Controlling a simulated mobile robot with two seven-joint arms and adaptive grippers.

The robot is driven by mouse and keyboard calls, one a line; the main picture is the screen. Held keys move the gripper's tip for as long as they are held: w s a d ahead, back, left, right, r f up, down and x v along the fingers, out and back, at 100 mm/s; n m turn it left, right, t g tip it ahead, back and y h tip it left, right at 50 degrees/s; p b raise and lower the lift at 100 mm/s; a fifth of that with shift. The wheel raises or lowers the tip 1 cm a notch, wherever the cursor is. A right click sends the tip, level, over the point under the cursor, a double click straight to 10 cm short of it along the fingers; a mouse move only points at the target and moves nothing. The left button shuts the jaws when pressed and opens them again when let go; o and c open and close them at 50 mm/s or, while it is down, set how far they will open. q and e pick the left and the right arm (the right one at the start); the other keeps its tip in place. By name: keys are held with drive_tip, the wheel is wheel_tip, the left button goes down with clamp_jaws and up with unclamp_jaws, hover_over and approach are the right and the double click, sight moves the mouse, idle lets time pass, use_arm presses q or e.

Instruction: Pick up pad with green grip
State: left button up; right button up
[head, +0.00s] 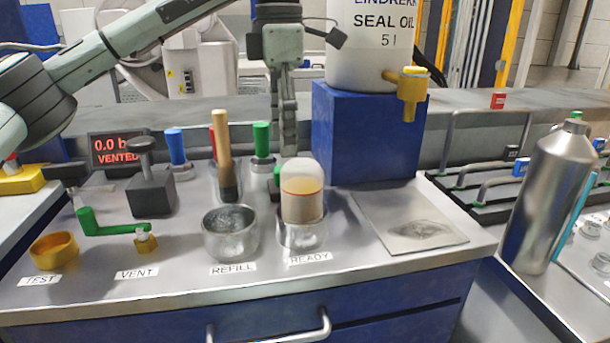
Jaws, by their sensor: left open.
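The green grip (262,139) stands upright at the back of the bench, on a pale metallic base (261,174). I take it for the pad with green grip; the pad itself cannot be made out, as the parts in front hide the lower end. My left gripper (288,150) points down from above, just right of the green grip. It is open and empty, its fingers seen nearly edge-on. The fingertips are at about the height of the grip in the picture; whether they touch it cannot be told. My right gripper is not in view.
A clear-domed cup (302,205) stands in front, below the gripper. A wooden-handled brush (222,150) is left of the grip, with a blue grip (175,146) farther left. A blue block (365,135) bearing the oil tank (370,50) stands close on the right.

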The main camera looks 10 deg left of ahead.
use_arm(q)
drive_tip(key=shift+w+d+f, duration=0.1)
drive_tip(key=shift+w+d, duration=0.1)
drive_tip(key=shift+w, duration=0.15)
drive_tip(key=f, duration=0.7)
drive_tip(key=shift+d+f, duration=0.3)
drive_tip(key=c, duration=1.3)
